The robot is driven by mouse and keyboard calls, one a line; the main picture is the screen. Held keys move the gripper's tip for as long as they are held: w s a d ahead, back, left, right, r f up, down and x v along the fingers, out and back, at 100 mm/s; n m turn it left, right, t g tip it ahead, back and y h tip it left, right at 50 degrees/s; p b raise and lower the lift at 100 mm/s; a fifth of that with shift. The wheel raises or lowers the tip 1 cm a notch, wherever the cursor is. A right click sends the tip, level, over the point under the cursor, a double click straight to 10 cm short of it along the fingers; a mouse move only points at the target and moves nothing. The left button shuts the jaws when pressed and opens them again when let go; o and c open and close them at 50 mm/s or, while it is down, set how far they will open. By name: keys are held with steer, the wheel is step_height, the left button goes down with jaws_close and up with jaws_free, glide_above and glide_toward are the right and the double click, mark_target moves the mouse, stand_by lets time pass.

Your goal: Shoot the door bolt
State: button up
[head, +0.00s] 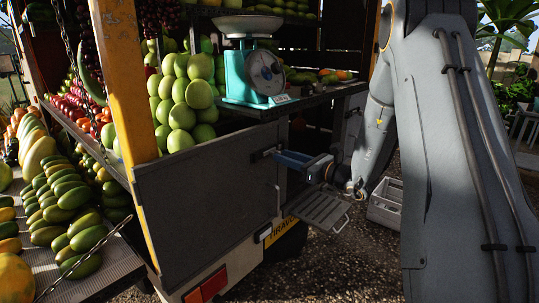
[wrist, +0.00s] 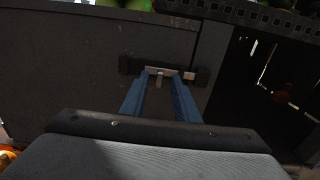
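The door bolt (wrist: 163,72) is a metal bar in dark brackets on the dark grey truck door (wrist: 70,60). Its small handle (wrist: 158,82) points down from the bar. In the wrist view the two blue fingers of my gripper (wrist: 161,78) reach up to the bolt, one on each side of the handle, with a gap between them. I cannot tell whether either finger touches the handle. In the head view my gripper (head: 281,157) is at the right edge of the door (head: 205,185), and its fingertips hide part of the bolt (head: 258,154).
A turquoise scale (head: 250,70) stands on the shelf above the door, beside piled green fruit (head: 185,95). A metal step (head: 318,208) sticks out below my gripper. A grey crate (head: 385,203) sits on the gravel. A yellow post (head: 127,80) stands at the door's left.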

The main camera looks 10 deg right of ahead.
steer(key=p+v, duration=0.1)
steer(key=v, duration=0.4)
steer(key=shift+s+d, duration=0.1)
steer(key=shift+s, duration=0.1)
stand_by(0.4)
steer(key=s+a+f+n+g, duration=0.3)
steer(key=s+a+n+g, duration=0.45)
steer(key=s, duration=0.35)
steer(key=s+a+f+n+g, duration=0.3)
steer(key=s+a+n+g, duration=0.3)
steer(key=s+a, duration=0.35)
steer(key=s+d+n+h, duration=0.4)
steer(key=s+n+h, duration=0.1)
steer(key=s+n, duration=0.1)
steer(key=s+d+f+n+g+h, duration=0.1)
steer(key=s+d+n+h, duration=0.3)
steer(key=n, duration=0.5)
steer(key=shift+s+d+f+h, duration=0.35)
steer(key=shift+s+h, duration=0.45)
steer(key=shift+s, duration=0.35)
